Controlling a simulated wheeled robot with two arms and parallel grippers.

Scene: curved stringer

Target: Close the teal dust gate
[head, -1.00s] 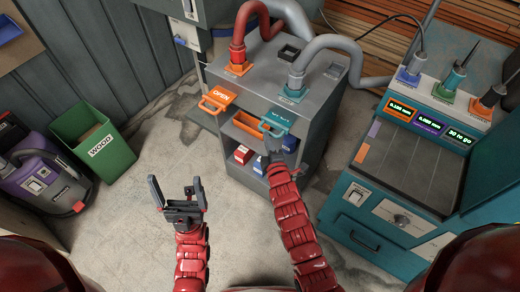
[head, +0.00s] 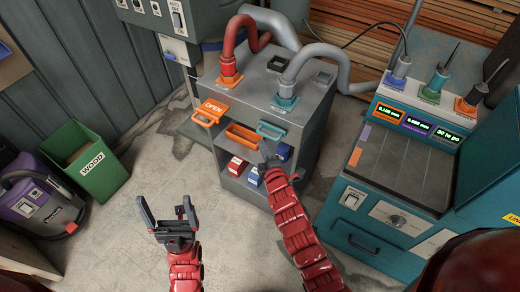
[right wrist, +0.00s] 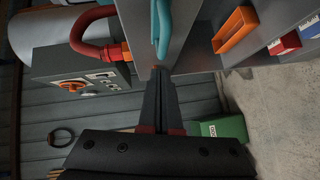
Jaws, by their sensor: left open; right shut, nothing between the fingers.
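The teal dust gate (head: 271,131) is in the front of the grey cabinet, below the teal-collared grey hose. Its handle sits close to the cabinet front, and no flat plate shows behind it. The teal handle (right wrist: 161,25) also shows at the top of the right wrist view. My right gripper (head: 265,148) is shut and empty, just below and in front of this handle. Its fingers (right wrist: 161,75) point toward the handle; whether they touch is unclear. My left gripper (head: 168,212) is open and empty above the floor, left of the cabinet.
An orange gate (head: 212,109) marked OPEN sticks out left of the teal one. An orange tray (head: 241,135) and red and blue boxes sit on the cabinet shelves. A teal machine (head: 385,215) stands to the right. A green bin (head: 87,160) stands left; floor between is clear.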

